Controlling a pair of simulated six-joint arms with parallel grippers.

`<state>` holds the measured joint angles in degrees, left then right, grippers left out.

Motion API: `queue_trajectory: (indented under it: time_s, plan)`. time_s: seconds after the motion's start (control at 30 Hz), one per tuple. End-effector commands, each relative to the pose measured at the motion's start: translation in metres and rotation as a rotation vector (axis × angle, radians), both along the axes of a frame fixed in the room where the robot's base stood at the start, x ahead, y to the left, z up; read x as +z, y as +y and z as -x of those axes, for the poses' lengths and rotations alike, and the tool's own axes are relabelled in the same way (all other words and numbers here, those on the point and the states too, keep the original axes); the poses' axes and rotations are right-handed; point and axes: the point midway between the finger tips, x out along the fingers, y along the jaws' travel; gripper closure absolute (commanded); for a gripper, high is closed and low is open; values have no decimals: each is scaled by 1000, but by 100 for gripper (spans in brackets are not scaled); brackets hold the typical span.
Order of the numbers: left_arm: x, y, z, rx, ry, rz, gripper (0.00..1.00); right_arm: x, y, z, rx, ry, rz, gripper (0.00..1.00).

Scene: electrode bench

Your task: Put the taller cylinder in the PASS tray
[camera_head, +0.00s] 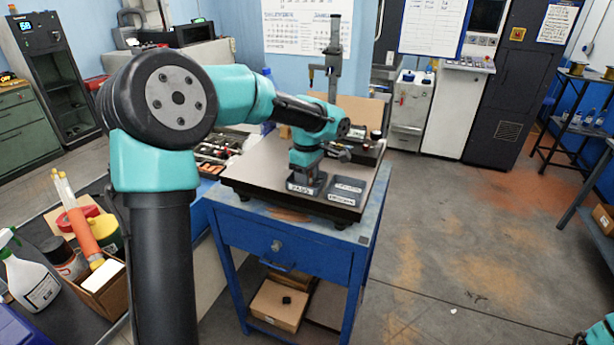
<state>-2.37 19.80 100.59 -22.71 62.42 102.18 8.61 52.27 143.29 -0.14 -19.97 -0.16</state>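My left gripper (307,178) points down at the PASS tray (301,189), a small dark tray with a white label near the front of the dark plate. Its fingers are too dark and small to tell whether they are open or shut. I cannot make out a cylinder in or under it. A second dark tray (348,189) with a pale label lies just right of the PASS tray. No taller or shorter cylinder can be told apart for certain.
The dark plate (258,176) rests on a blue bench (290,242). A tall gauge stand (334,60) rises behind the trays, with dark items (372,140) near its base. My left arm covers part of the plate's left surroundings. Open floor lies to the right.

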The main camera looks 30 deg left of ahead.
Motion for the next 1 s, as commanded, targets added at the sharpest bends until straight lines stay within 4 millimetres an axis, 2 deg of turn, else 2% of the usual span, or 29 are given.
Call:
queue_trajectory:
  time_s: [0.17, 0.27, 0.7, 0.83, 1.0]
  plan:
    - [7, 0, 0, 0, -2, 0, 58, 0, 0, 0, 0, 0, 0, 57]
    - [17, 0, -1, 1, -4, 0, 58, 0, 0, 0, 0, 0, 0, 57]
    - [95, 0, -1, 0, -4, 1, 58, 0, 0, 0, 0, 0, 0, 57]
    - [113, 0, -1, 0, -3, 1, 58, 0, 0, 0, 0, 0, 0, 57]
    - [123, 0, 0, 1, -1, 0, 58, 0, 0, 0, 0, 0, 0, 57]
